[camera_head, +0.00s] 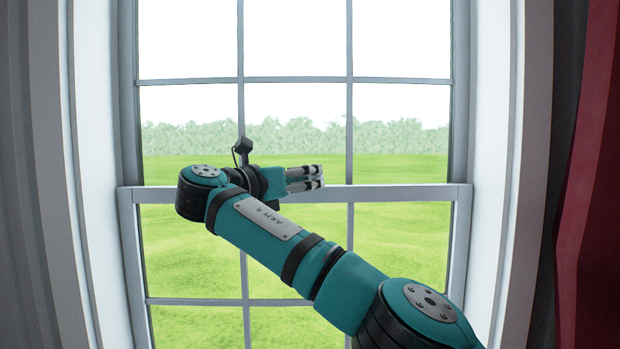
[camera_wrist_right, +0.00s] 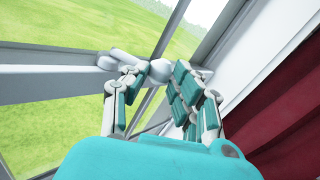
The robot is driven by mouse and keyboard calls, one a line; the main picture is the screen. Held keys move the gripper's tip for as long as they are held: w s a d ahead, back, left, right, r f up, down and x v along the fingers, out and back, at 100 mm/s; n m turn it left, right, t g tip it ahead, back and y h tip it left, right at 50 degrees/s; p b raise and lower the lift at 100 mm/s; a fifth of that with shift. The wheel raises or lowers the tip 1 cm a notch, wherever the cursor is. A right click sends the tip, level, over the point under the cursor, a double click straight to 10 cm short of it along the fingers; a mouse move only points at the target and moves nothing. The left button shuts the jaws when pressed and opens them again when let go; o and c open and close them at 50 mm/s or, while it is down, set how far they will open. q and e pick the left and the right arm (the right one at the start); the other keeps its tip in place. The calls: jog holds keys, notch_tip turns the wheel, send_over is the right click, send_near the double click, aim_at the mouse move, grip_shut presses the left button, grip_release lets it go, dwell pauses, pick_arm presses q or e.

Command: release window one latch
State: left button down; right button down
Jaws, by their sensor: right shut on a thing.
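The window (camera_head: 296,188) fills the middle of the head view, with a horizontal middle rail (camera_head: 410,193) between its upper and lower panes. My right gripper (camera_head: 318,177) is at the height of this rail, its fingers pointing right. In the right wrist view, the fingers of my right gripper (camera_wrist_right: 163,72) are closed around a pale grey latch (camera_wrist_right: 157,74) at the rail. Part of the latch is hidden by the fingers. In the head view the latch cannot be made out. My left gripper is not in view.
A white window frame (camera_head: 497,120) stands on the right, with a dark red curtain (camera_head: 597,190) beyond it. Another white frame side (camera_head: 95,150) is on the left. Grass and trees show through the panes.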

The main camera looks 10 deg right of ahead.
jog(key=shift+w+a+m+g+h, duration=0.1)
jog(key=shift+a+m+g+h, duration=0.2)
jog(key=shift+a+m, duration=0.15)
dwell(1.2)
dwell(0.6)
jog(key=c, duration=1.4)
grip_release()
jog(key=o, duration=0.5)
jog(key=shift+w+a+f, duration=0.25)
jog(key=shift+w+a, duration=0.05)
jog(key=shift+w, duration=0.3)
jog(key=o, duration=0.3)
jog(key=shift+w, duration=0.1)
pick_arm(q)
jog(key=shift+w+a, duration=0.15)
pick_arm(e)
jog(key=shift+o, duration=0.2)
jog(key=shift+s+d, duration=0.15)
jog(key=shift+s, duration=0.05)
jog(key=shift+d+r+n, duration=0.1)
jog(key=shift+d+n, duration=0.1)
jog(key=shift+n, duration=0.05)
